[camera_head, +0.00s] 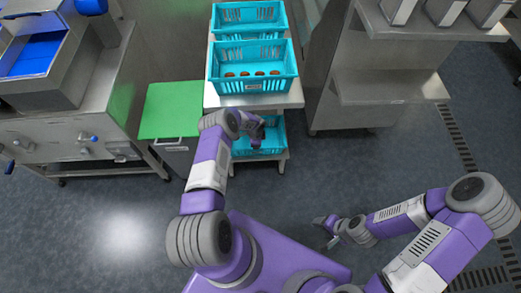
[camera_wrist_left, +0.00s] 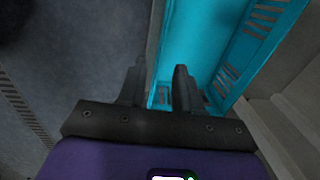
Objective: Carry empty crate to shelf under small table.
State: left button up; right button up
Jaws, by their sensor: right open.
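A turquoise crate (camera_head: 270,140) sits on the lower shelf of the small table (camera_head: 283,164); no fruit shows in its visible part. My left arm covers part of it. In the left wrist view, the fingers of the left gripper (camera_wrist_left: 160,80) stand apart, one on each side of the edge of the turquoise crate (camera_wrist_left: 190,45). Whether they touch its wall is unclear. My right gripper (camera_head: 327,231) is open and empty, low over the floor beside my base.
A green-topped bin (camera_head: 170,112) stands close left. A steel unit with shelves (camera_head: 392,87) is at the right. The front floor is clear.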

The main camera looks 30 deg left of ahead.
pick_arm(q)
jog(key=s+d+r+n+h, duration=0.25)
jog(key=s+d, duration=0.25)
jog(key=d, duration=0.4)
jog(key=s+d+r+n+h, duration=0.2)
jog(key=s+d+r+n, duration=0.3)
jog(key=d, duration=0.5)
jog(key=s+d+r+n, duration=0.1)
jog(key=s+r+n, duration=0.2)
jog(key=s, duration=0.5)
jog(key=s+d+r+n, duration=0.2)
jog(key=s+r+n, duration=0.2)
jog(key=s, duration=0.4)
jog(key=shift+s+d+r+g, duration=0.2)
jog(key=shift+s+r+g, duration=0.15)
jog(key=shift+r, duration=0.3)
